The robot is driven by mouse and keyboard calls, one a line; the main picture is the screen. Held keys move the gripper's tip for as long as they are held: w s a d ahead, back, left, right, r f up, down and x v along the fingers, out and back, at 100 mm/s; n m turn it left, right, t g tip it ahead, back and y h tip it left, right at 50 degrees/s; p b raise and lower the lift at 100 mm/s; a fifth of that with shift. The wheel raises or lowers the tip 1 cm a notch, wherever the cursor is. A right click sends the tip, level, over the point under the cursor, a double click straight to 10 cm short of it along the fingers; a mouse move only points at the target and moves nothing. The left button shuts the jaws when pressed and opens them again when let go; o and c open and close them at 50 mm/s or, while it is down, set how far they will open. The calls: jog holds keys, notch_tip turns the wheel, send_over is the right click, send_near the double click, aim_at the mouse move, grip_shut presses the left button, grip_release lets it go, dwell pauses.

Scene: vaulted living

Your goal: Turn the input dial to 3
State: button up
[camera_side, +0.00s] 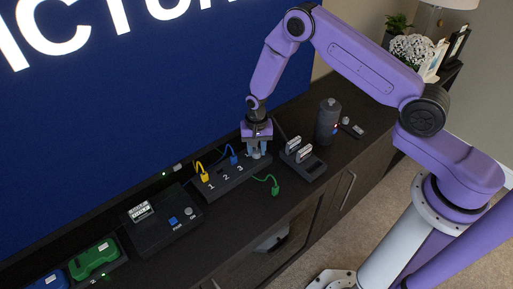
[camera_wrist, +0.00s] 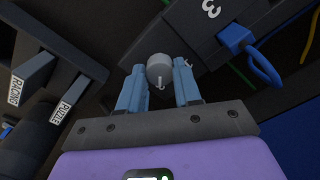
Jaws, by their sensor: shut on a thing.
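The input dial is a small round light-grey knob (camera_wrist: 158,70) on the end of a dark switch box (camera_side: 225,182). A thin dark line marks its face in the wrist view; the number it points at cannot be read. My gripper (camera_wrist: 159,84) has its two blue-grey fingers shut on the knob, one on each side. In the side view my gripper (camera_side: 257,149) points down at the right end of the box and mostly hides the dial. The box top carries the numbers 1, 2 and 3. A yellow plug (camera_side: 204,176) stands by 1 and a blue plug (camera_side: 233,160) by 3.
A green plug (camera_side: 275,190) lies loose in front of the box. A dark holder (camera_side: 311,169) with labelled cartridges stands close to the right of my gripper. A black cylinder (camera_side: 328,119) is behind it. A console (camera_side: 165,225) with buttons is left; a blue screen (camera_side: 130,110) rises behind.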

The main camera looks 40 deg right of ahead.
aim_at(256, 151)
jog(key=o, duration=1)
jog(key=shift+o, duration=0.2)
jog(key=shift+r, duration=0.15)
notch_tip(256, 151, up, 17)
